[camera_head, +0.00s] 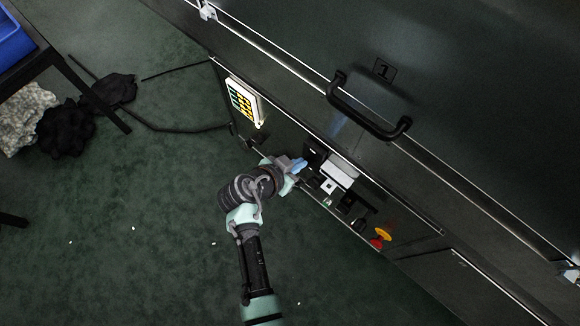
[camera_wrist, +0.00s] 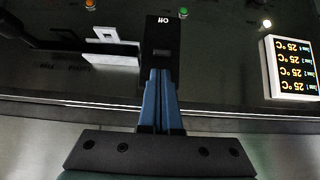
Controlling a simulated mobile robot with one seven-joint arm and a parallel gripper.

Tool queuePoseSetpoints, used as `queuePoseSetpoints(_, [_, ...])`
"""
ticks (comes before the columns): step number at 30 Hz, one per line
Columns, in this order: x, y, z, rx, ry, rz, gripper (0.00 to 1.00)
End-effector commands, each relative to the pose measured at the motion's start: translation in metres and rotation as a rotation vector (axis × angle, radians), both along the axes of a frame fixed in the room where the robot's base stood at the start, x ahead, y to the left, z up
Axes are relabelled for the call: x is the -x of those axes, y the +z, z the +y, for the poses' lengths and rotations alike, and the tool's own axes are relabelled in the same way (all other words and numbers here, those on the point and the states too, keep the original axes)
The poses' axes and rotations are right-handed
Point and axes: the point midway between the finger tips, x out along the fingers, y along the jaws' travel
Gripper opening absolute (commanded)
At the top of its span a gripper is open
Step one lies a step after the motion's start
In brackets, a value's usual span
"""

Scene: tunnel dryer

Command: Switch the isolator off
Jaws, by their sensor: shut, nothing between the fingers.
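A black upright plate (camera_wrist: 163,35) marked "Off" stands straight ahead of my fingers in the wrist view; the lettering appears upside down. In the head view it seems to be the black block (camera_head: 315,153) on the machine's front panel. A red and yellow knob (camera_head: 381,236) sits further right on that panel. I cannot tell for sure which of these is the isolator. My gripper (camera_wrist: 160,72) is shut and empty, its blue fingertips together at the plate's lower part; contact is unclear. In the head view the gripper (camera_head: 298,165) is beside the black block.
A yellow-lit temperature display (camera_head: 244,101) is left on the panel. White fittings (camera_head: 341,171) sit right of my gripper. A large black handle (camera_head: 368,108) projects above. Dark cables and a blue crate (camera_head: 12,40) are at the upper left. The green floor at lower left is mostly clear.

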Motion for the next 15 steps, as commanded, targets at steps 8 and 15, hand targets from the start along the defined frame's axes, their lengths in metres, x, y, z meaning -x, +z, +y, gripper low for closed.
queuePoseSetpoints(8, [-0.017, -0.02, -0.012, -0.001, -0.001, 0.0, 0.0])
queuePoseSetpoints(15, [-0.018, -0.021, -0.013, -0.001, 0.001, 0.0, 0.0])
